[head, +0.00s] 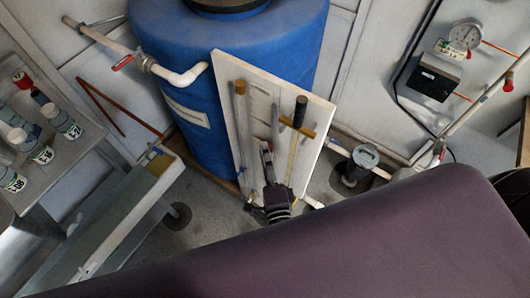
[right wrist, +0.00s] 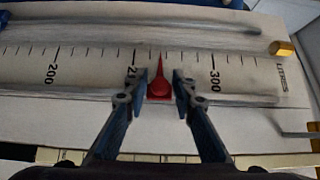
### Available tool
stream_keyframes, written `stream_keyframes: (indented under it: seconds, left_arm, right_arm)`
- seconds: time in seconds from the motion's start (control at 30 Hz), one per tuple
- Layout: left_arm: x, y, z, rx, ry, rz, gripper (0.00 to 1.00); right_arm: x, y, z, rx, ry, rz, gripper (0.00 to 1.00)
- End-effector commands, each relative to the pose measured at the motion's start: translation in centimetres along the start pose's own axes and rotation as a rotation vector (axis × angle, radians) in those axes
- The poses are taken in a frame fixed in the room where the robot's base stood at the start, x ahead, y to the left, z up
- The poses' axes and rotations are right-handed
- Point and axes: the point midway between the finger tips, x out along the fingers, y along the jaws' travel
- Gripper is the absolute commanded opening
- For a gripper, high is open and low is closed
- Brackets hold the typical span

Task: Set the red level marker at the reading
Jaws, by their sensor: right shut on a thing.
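A white scale board (head: 227,80) leans on the front of the blue tank (head: 290,35). Its scale strip (right wrist: 90,65) shows 200, a partly covered number and 300, with LITRES at the right end. The red level marker (right wrist: 159,85) sits on the scale between the partly covered number and 300, its thin tip towards the tick marks. My right gripper (right wrist: 158,90) is shut on the marker, one finger on each side. My left gripper is not in view.
A grey tube (head: 240,130) and a black-topped rod (head: 299,115) run along the board beside my gripper. A pipe with a red valve handle (head: 122,63) is left of the tank. Jars (head: 40,150) stand on a shelf at the left.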

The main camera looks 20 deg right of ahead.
Motion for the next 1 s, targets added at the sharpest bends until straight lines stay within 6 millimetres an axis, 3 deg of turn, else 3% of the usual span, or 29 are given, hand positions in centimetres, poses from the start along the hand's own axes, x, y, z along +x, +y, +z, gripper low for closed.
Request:
stream_keyframes:
  seconds: [0.03, 0.23, 0.63, 0.67, 0.7, 1.0]
  left_arm:
    - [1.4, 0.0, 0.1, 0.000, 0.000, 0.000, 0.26]
    - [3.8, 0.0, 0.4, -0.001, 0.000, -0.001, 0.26]
    - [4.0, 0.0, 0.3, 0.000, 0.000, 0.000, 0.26]
    - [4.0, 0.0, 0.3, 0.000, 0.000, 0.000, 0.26]
    - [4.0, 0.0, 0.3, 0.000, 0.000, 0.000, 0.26]
    - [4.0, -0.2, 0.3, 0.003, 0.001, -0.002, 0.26]
  right_arm:
    - [-0.1, 1.6, 0.0, -0.001, -0.001, 0.003, 0.00]
    - [-0.1, 4.2, 0.0, 0.000, -0.001, 0.004, 0.00]
    - [-0.1, 4.4, 0.0, 0.001, -0.001, 0.004, 0.00]
    - [-0.1, 4.4, 0.0, 0.001, -0.001, 0.004, 0.25]
    - [-0.1, 4.4, 0.0, 0.001, -0.001, 0.004, 0.30]
    - [-0.1, 4.3, 0.0, 0.000, -0.001, 0.002, 0.31]
